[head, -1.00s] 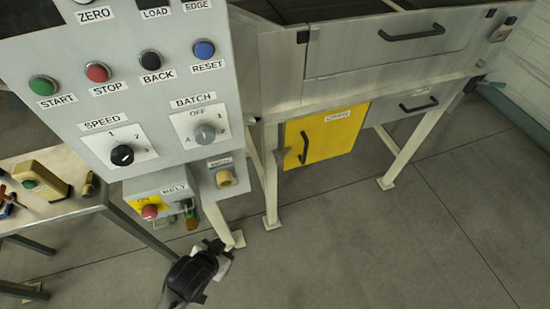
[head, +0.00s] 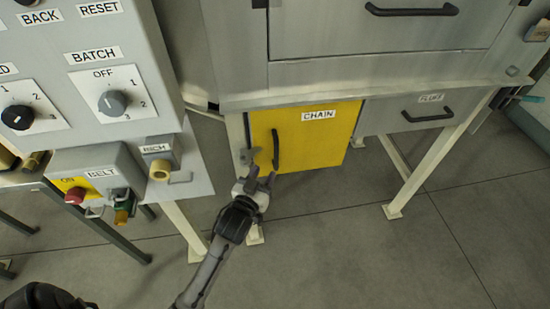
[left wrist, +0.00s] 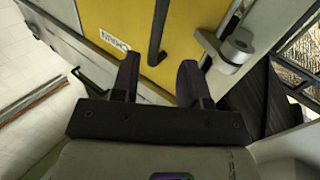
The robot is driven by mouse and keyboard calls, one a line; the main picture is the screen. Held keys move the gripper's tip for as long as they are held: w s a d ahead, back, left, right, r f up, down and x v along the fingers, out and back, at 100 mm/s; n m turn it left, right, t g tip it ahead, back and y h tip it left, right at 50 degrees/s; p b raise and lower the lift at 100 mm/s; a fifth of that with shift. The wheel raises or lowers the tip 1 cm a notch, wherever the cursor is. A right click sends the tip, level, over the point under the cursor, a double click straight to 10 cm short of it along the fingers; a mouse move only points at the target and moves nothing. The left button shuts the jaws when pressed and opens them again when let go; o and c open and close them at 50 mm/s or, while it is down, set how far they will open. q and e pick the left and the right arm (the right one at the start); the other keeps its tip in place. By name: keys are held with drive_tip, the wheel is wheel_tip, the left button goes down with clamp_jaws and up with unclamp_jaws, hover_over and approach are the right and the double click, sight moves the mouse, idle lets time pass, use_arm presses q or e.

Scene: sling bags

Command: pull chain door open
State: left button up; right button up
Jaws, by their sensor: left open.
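The yellow chain door (head: 315,140) hangs under the grey machine and looks closed, with a "CHAIN" label near its top. Its black vertical handle (head: 276,150) is near the door's left edge. A grey latch (head: 247,156) sits at that edge. My left gripper (head: 262,178) is open and empty, just below the handle in the head view. In the left wrist view the two fingers point at the yellow door (left wrist: 180,45), with the handle (left wrist: 158,32) ahead between them and the latch (left wrist: 232,48) to the right. No contact with the handle shows. My right gripper is not seen.
A grey drawer labelled "FLUFF" (head: 425,110) is right of the door, and a larger drawer (head: 390,35) is above. The control panel (head: 75,80) and belt box (head: 95,178) stand at left. Machine legs (head: 440,150) reach the floor. The floor in front is clear.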

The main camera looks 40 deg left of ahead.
sight(275, 157)
use_arm(q)
drive_tip(key=b+x, duration=0.2)
drive_tip(key=x, duration=0.5)
drive_tip(key=shift+w+f, duration=0.15)
drive_tip(key=shift+w, duration=0.3)
drive_tip(key=shift+w+a, duration=0.1)
drive_tip(key=shift+w, duration=0.35)
clamp_jaws()
